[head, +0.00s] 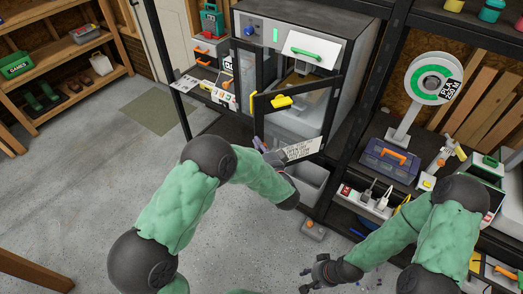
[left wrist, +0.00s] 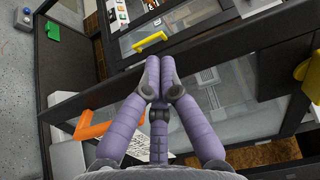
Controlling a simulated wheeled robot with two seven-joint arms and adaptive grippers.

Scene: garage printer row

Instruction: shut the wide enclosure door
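The enclosure (head: 355,75) is a grey cabinet with a dark window. Its wide door (head: 329,118) is a black-framed clear panel with a yellow handle (head: 295,101), and it stands open, swung out toward me. In the left wrist view the yellow handle (left wrist: 162,41) lies just beyond my fingers. My left gripper (head: 262,146) is low by the door's bottom edge, mostly hidden by my arm in the head view. In the left wrist view its purple fingers (left wrist: 154,68) are together and empty, at the black door frame; contact is unclear. My right gripper (head: 318,273) is low, well away from the door.
A second, narrow black-framed panel (head: 247,80) stands left of the wide door. A white printed label (head: 300,149) and a grey bin (head: 310,182) are below. A blue toolbox (head: 388,162) and a spool (head: 431,80) stand right. The floor at left is clear.

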